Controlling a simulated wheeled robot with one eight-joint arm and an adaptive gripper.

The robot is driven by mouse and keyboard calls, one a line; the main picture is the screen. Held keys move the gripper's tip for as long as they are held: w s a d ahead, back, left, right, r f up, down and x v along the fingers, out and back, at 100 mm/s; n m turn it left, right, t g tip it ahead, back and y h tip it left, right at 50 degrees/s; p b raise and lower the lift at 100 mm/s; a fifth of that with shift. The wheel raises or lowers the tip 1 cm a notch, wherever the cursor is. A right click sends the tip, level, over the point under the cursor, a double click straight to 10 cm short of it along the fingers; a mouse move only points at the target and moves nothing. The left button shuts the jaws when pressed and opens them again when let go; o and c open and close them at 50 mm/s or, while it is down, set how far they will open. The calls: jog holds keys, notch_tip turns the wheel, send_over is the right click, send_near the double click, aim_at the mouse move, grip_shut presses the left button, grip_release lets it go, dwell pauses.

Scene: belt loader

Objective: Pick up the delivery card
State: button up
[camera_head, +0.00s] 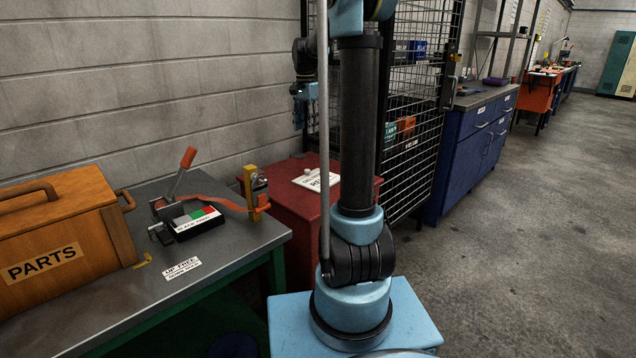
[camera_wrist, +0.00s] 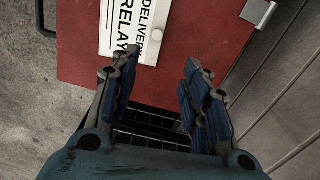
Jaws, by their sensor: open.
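The delivery card (camera_head: 315,179) is a white sheet with black lettering lying on top of the red cabinet (camera_head: 284,212). In the wrist view the card (camera_wrist: 134,42) reads "DELIVERY" and "RELAY" and has a small round white knob-like piece on it. My gripper (camera_wrist: 155,85) is open and empty, its two blue-black fingers spread, with the card beyond the left fingertip in the picture. The card's upper end is cut off by the wrist view's edge. In the head view my arm column covers the right part of the cabinet top, and my gripper (camera_head: 302,108) hangs above the cabinet, partly in shadow.
A grey bench (camera_head: 230,240) at left holds a wooden PARTS box (camera_head: 60,240), a lever clamp with orange handle (camera_head: 188,158) and a labelled block. A wire cage (camera_head: 415,110) stands behind the cabinet. Blue drawers (camera_head: 468,150) stand to the right, with open floor beside them.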

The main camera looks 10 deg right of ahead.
send_near(318, 177)
jog(key=w+a, duration=0.1)
jog(key=a, duration=0.1)
jog(key=w+a, duration=0.2)
jog(key=shift+w+f, duration=0.25)
jog(key=shift+f, duration=0.15)
jog(key=shift+s+d+f, duration=0.1)
jog(key=shift+s+f, duration=0.05)
jog(key=shift+f, duration=1.3)
jog(key=shift+s+d+f, duration=0.1)
jog(key=shift+f, duration=1.3)
jog(key=shift+c, duration=0.4)
grip_shut()
